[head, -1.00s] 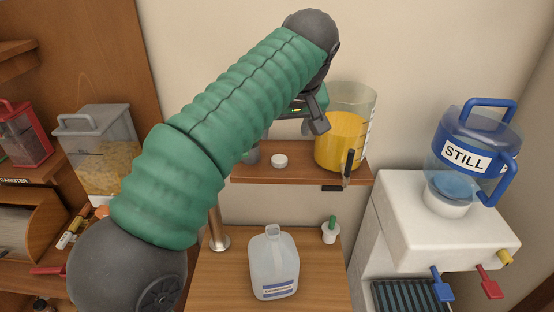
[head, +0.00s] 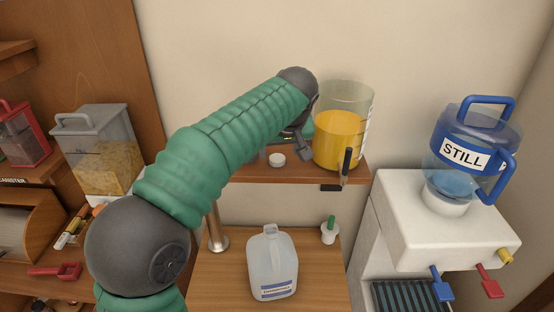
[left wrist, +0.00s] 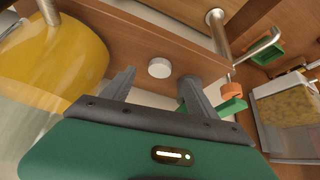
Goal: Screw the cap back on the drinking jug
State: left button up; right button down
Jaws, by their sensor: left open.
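The drinking jug (head: 272,266), a translucent handled jug with a blue-edged label, stands upright on the lower wooden counter; its neck looks uncapped. A small round white cap (head: 277,160) lies on the wooden shelf above and behind it. The cap also shows in the left wrist view (left wrist: 160,68), just beyond the fingertips. My left gripper (left wrist: 150,82) is open and empty, with the cap apart from both fingers. In the head view the left gripper (head: 303,148) is partly hidden by its own arm. My right gripper does not show.
A large clear container of yellow liquid (head: 340,140) stands on the shelf (head: 250,176) right beside the cap. A metal post (head: 215,230) rises behind the jug. A white dispenser (head: 440,225) with a blue STILL bottle (head: 468,150) stands at right.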

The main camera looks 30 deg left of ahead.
aim_at(278, 158)
pick_arm(q)
jog(key=shift+w+f, duration=0.25)
jog(key=shift+f, duration=0.1)
jog(key=x, duration=0.4)
jog(key=shift+w+a+f+p, duration=0.2)
jog(key=shift+a+p, duration=0.1)
jog(key=shift+a, duration=0.1)
jog(key=shift+s+r, duration=0.1)
jog(key=shift+s, duration=0.05)
jog(key=shift+d, duration=0.15)
jog(key=c, duration=1.4)
